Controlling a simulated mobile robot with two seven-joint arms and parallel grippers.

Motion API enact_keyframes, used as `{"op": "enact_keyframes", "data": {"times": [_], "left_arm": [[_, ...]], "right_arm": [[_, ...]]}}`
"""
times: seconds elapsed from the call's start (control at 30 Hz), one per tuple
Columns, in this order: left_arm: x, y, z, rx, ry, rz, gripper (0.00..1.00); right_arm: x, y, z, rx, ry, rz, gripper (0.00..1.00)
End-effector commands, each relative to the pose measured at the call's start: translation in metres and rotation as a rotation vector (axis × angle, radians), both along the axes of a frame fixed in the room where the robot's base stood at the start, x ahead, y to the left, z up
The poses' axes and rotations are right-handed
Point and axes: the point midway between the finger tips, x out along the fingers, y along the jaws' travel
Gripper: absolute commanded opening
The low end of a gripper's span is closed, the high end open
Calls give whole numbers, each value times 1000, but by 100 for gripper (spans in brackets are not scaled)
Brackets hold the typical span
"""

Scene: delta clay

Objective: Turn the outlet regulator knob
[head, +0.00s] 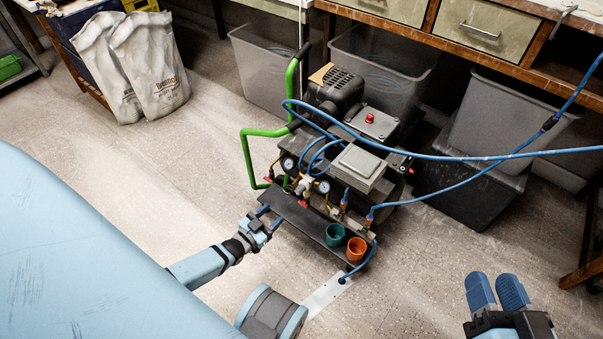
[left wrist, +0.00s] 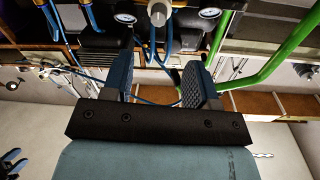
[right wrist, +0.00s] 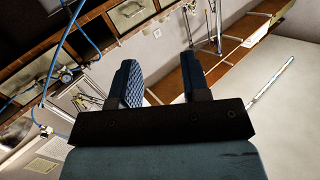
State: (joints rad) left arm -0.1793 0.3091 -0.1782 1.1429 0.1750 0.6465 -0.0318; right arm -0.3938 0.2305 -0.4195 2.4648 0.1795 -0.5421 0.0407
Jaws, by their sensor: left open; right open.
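The compressor (head: 335,130) stands on the floor, with hoses and a front row of fittings. A pale regulator knob (head: 304,184) sits between two round gauges, the left gauge (head: 287,163) and the right gauge (head: 324,187). I cannot tell for sure that it is the outlet one. The knob also shows in the left wrist view (left wrist: 158,14), top centre, beyond the fingers. My left gripper (head: 270,217) is open and empty, low in front of the compressor's black tray, apart from the knob. My right gripper (head: 497,281) is open and empty, far to the right.
A teal cup (head: 334,235) and an orange cup (head: 356,250) stand on the black tray (head: 312,222). Blue hoses (head: 470,157) cross to the right. A green handle (head: 246,155) rises at left. Grey bins (head: 480,125) and a workbench (head: 470,22) stand behind.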

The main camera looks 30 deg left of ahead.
Motion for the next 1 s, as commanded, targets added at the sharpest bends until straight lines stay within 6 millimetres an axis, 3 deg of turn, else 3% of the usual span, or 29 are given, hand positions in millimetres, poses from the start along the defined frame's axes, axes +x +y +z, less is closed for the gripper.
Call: {"op": "enact_keyframes", "data": {"times": [0.5, 0.7, 1.0], "left_arm": [[102, -14, -2, 0, -2, -1, 54], [121, -17, -1, -1, -1, -1, 54], [125, -17, 1, -1, 0, -1, 54]], "right_arm": [[20, -12, 1, -134, -238, -7, 43], [24, -15, 6, -169, -298, -7, 43], [25, -15, 14, -172, -325, -9, 43]]}}
